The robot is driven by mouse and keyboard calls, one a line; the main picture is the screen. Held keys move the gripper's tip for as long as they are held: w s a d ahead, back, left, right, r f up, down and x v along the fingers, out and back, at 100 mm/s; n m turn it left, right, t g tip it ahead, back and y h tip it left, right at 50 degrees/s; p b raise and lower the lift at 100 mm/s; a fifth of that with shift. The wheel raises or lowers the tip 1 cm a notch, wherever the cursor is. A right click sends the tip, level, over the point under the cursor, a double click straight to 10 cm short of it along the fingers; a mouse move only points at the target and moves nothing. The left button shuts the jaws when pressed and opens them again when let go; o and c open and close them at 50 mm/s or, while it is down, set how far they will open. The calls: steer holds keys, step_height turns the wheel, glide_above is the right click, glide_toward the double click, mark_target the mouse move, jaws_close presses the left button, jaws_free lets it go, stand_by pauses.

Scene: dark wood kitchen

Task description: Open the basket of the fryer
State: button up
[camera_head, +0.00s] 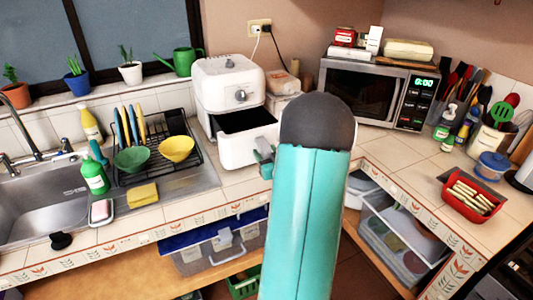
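The white fryer (222,84) stands on the tiled counter against the back wall, with a round knob on its front. Its basket (243,148) is pulled well out toward the front right, and its dark inside shows from above. A small grey and teal part of my gripper (265,158) shows at the basket's front, by the handle area. My teal arm with its dark rounded joint covers the rest of it and the space to the right. I cannot tell whether the fingers are shut on the handle, which is hidden or too small to make out.
A dish rack (152,163) with a green and a yellow bowl stands left of the fryer, beside the sink (45,205). A microwave (372,92) stands to the right. A red container (471,197) sits on the right counter. Open shelves with bins lie below.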

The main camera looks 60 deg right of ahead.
steer(key=v, duration=1.4)
